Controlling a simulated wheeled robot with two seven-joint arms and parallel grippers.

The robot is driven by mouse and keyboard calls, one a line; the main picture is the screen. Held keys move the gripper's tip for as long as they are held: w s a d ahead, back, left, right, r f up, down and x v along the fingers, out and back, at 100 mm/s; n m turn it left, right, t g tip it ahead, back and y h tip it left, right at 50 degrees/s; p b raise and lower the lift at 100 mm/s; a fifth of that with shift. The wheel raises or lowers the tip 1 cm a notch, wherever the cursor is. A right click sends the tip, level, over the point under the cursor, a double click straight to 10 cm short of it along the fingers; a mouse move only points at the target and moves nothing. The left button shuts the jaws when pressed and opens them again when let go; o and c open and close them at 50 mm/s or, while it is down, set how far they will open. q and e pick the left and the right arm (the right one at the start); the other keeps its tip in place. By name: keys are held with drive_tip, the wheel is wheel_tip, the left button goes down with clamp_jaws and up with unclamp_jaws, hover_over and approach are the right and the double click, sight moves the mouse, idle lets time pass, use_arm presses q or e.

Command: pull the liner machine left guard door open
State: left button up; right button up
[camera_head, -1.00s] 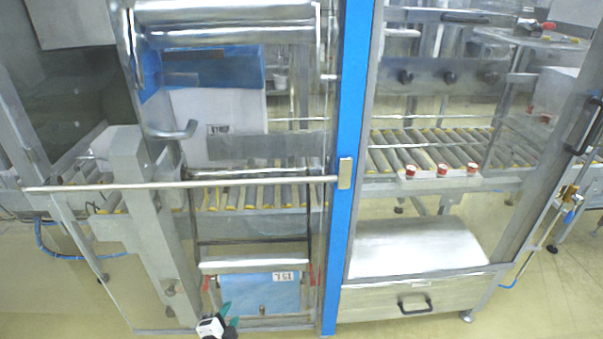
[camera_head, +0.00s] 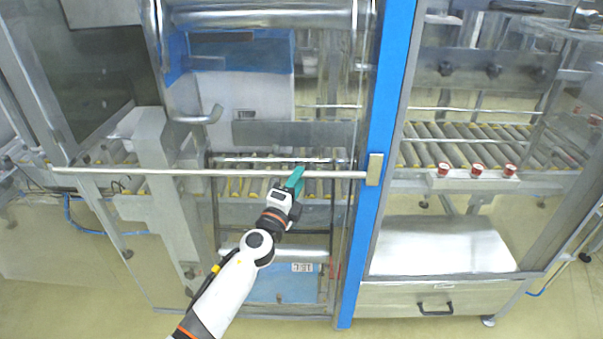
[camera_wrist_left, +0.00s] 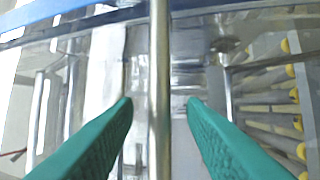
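The left guard door is a clear panel in a metal frame on the left half of the machine, beside a blue post. A long thin metal bar (camera_head: 130,171) runs level across its front to a pale block (camera_head: 374,169) on the post. My left gripper (camera_head: 294,178), with green fingers, is at this bar, toward its right part. In the left wrist view the bar (camera_wrist_left: 159,60) runs upright between the two open fingers (camera_wrist_left: 160,102), with a gap on each side. I cannot tell how deep it sits between them. My right gripper is not in view.
The blue post (camera_head: 384,120) stands just right of the gripper. A curved metal handle (camera_head: 200,117) is at the upper left. Rollers (camera_head: 450,146) lie behind the clear panels. Several red buttons (camera_head: 477,168) are to the right. Open floor lies in front of the machine.

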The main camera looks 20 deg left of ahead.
use_arm(q)
drive_tip(key=shift+x, duration=1.45)
drive_tip(key=shift+c, duration=0.5)
clamp_jaws()
